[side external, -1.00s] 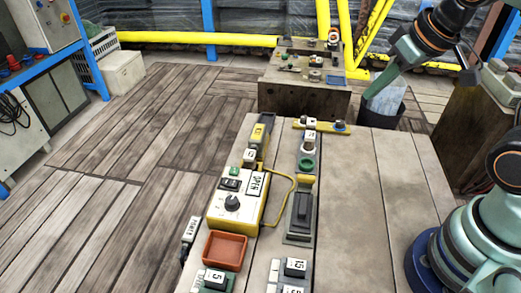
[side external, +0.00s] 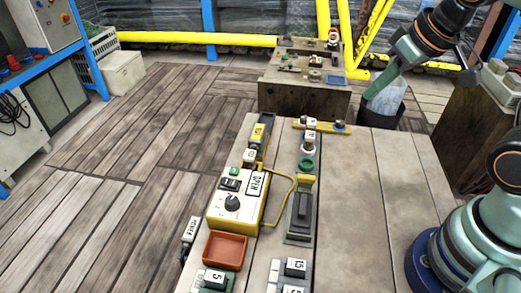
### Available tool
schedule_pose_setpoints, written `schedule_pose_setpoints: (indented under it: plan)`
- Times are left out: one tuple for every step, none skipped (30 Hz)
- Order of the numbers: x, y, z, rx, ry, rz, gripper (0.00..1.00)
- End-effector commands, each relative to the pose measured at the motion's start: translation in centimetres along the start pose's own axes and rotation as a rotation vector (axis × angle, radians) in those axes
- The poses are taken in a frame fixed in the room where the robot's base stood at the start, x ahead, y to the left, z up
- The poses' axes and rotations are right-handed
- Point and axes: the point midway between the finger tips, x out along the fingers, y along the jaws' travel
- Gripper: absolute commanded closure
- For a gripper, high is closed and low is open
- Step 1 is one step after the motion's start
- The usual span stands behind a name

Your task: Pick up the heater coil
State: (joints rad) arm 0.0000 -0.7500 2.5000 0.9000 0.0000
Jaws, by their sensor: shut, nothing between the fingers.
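My gripper (side external: 378,84) is at the upper right of the side external view, pointing down and left at the end of my arm. It is shut and empty, in the air in front of a pale bag-like shape in a dark bucket (side external: 384,118). No piece can be clearly made out as the heater coil. A small ring-shaped green and white part (side external: 306,164) stands on the near bench (side external: 385,200), well apart from my gripper. The small labelled parts are too small to tell closely.
A yellow and white control box (side external: 236,204) with a knob and an OPEN tag stands on the bench. An orange tray (side external: 224,251) lies in front of it. The bench's right half is clear. A smaller bench (side external: 300,96) holds several small parts behind.

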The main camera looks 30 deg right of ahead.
Motion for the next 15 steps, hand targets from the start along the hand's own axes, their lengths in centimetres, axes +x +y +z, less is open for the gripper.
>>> schedule_pose_setpoints:
  plan:
    - [0.00, 0.00, 0.00, 0.000, 0.000, 0.000, 0.85]
    - [0.00, 0.00, 0.00, 0.000, 0.000, 0.000, 0.73]
    - [0.00, 0.00, 0.00, 0.000, 0.000, 0.000, 0.58]
    - [0.00, 0.00, 0.00, 0.000, 0.000, 0.000, 0.46]
    - [0.00, 0.00, 0.00, 0.000, 0.000, 0.000, 0.35]
    - [0.00, 0.00, 0.00, 0.000, 0.000, 0.000, 0.29]
    - [0.00, 0.00, 0.00, 0.000, 0.000, 0.000, 0.29]
    - [0.00, 0.00, 0.00, 0.000, 0.000, 0.000, 0.29]
    - [0.00, 0.00, 0.00, 0.000, 0.000, 0.000, 0.29]
    - [0.00, 0.00, 0.00, 0.000, 0.000, 0.000, 0.29]
    - [0.00, 0.00, 0.00, 0.000, 0.000, 0.000, 0.29]
    - [0.00, 0.00, 0.00, 0.000, 0.000, 0.000, 0.29]
    - [0.00, 0.00, 0.00, 0.000, 0.000, 0.000, 0.29]
    - [0.00, -0.01, -0.01, 0.000, 0.000, 0.000, 0.29]
    - [0.00, -0.04, -0.07, 0.002, -0.001, -0.001, 0.29]
